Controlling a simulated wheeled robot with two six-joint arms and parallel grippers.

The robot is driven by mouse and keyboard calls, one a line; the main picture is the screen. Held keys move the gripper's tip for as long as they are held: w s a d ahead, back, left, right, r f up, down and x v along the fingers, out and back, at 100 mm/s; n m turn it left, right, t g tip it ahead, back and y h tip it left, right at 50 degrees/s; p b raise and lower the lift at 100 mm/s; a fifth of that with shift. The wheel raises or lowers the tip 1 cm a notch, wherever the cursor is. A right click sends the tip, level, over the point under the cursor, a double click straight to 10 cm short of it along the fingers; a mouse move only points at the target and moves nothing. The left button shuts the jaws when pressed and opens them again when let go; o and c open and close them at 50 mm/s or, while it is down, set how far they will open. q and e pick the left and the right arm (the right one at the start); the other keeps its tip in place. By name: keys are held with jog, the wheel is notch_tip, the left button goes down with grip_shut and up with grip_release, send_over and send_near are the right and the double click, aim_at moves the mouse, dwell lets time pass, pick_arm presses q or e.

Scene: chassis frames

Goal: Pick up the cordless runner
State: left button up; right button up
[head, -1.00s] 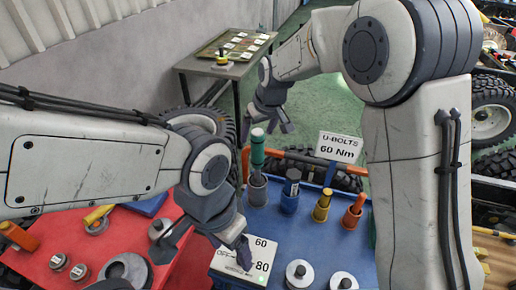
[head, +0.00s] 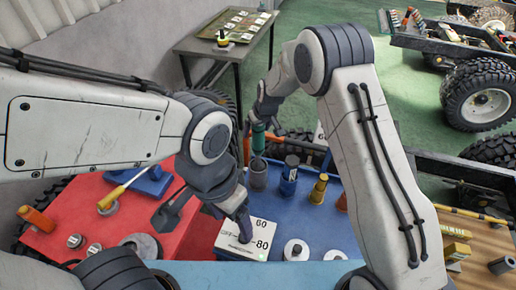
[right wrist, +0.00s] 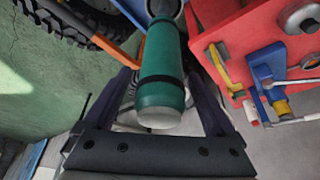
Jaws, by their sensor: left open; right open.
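The cordless runner appears to be the green cylindrical tool (head: 258,140) with a dark band, standing upright in a grey cup (head: 258,174) on the blue surface. My right gripper (head: 258,118) is at its upper end. In the right wrist view the green tool (right wrist: 162,78) lies between the two fingers of my right gripper (right wrist: 165,92), which are open with gaps on both sides. My left gripper (head: 207,222) is open and empty, low over the seam of the red and blue surfaces, beside a white box marked 60 and 80 (head: 232,243).
A blue holder (head: 289,180), a yellow one (head: 318,190) and an orange one (head: 341,201) stand right of the cup. The red surface (head: 75,215) carries a yellow-handled tool (head: 122,188) and several round parts. A side table (head: 200,42) stands behind.

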jog(key=shift+f, duration=0.15)
grip_shut()
jog(key=shift+w, duration=0.15)
jog(key=shift+r, duration=0.2)
